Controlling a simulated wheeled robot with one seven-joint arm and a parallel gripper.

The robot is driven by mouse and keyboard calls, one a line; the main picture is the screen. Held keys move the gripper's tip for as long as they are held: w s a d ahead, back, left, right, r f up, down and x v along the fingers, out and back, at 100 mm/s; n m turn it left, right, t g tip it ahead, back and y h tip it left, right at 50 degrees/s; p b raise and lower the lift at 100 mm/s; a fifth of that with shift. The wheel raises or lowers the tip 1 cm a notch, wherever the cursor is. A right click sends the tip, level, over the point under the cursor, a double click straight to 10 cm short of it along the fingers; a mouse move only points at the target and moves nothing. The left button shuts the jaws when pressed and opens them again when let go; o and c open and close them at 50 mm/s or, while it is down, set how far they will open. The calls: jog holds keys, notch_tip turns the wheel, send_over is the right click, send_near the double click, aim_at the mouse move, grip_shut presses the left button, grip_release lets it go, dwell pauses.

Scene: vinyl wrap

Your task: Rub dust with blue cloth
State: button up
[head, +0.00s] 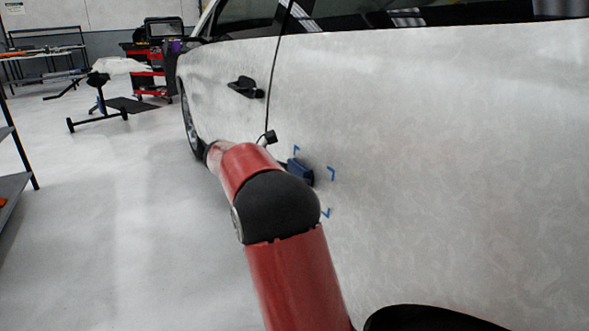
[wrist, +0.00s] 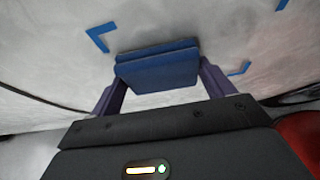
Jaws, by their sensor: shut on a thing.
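The blue cloth is a folded blue pad (wrist: 157,68) held between the two fingers of my gripper (wrist: 160,85) in the wrist view. In the head view the blue cloth (head: 301,172) shows just past my red and black arm, close against the white car door (head: 450,150). I cannot tell whether it touches the door. Blue corner marks (head: 331,174) on the door surround the area by the cloth. They also show in the wrist view (wrist: 97,38). I cannot make out the dust clearly. My arm hides part of the marked area in the head view.
A black door handle (head: 246,88) sticks out to the left of the cloth. A stand (head: 98,100), a red tool cart (head: 150,80) and a workbench (head: 40,65) are far back left. A shelf (head: 12,170) is at the left edge. The floor between is clear.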

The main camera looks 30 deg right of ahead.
jog(key=shift+w+d+r, duration=0.1)
jog(key=shift+d, duration=0.05)
jog(key=s, duration=0.1)
jog(key=s+r, duration=0.1)
jog(key=s+p, duration=0.1)
jog(key=s, duration=0.1)
jog(key=shift+r, duration=0.25)
dwell(0.5)
jog(key=a+p, duration=0.2)
jog(key=a, duration=0.4)
jog(key=shift+s+r+p, duration=0.15)
jog(key=shift+r+p, duration=0.05)
jog(key=shift+p, duration=0.2)
jog(key=shift+a, duration=0.1)
jog(key=shift+a, duration=0.1)
